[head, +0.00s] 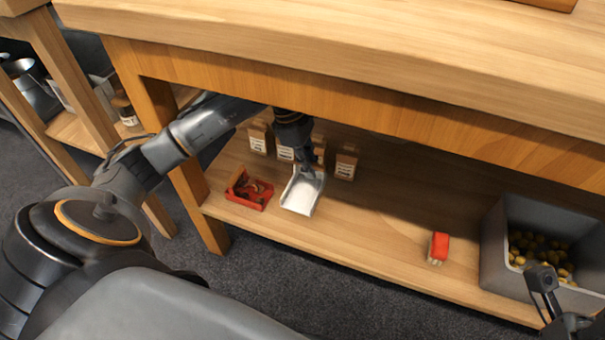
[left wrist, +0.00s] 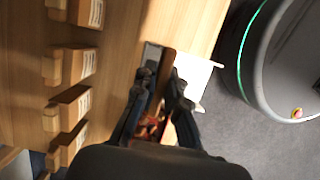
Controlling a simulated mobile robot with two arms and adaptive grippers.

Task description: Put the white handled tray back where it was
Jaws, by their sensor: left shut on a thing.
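The white handled tray (head: 301,193) is at the lower shelf, just right of a red tray (head: 249,190) with dark brown pieces in it. My left gripper (head: 306,171) reaches in under the tabletop and is shut on the white tray at its back end. I cannot tell whether the tray touches the shelf.
Several labelled brown bags (head: 346,162) stand behind the tray. A red-and-white object (head: 438,248) lies on the shelf (head: 380,225) further right. The grey bin (head: 493,245) holds many yellow-brown chestnuts. The thick tabletop (head: 350,45) overhangs the shelf. The shelf middle is clear.

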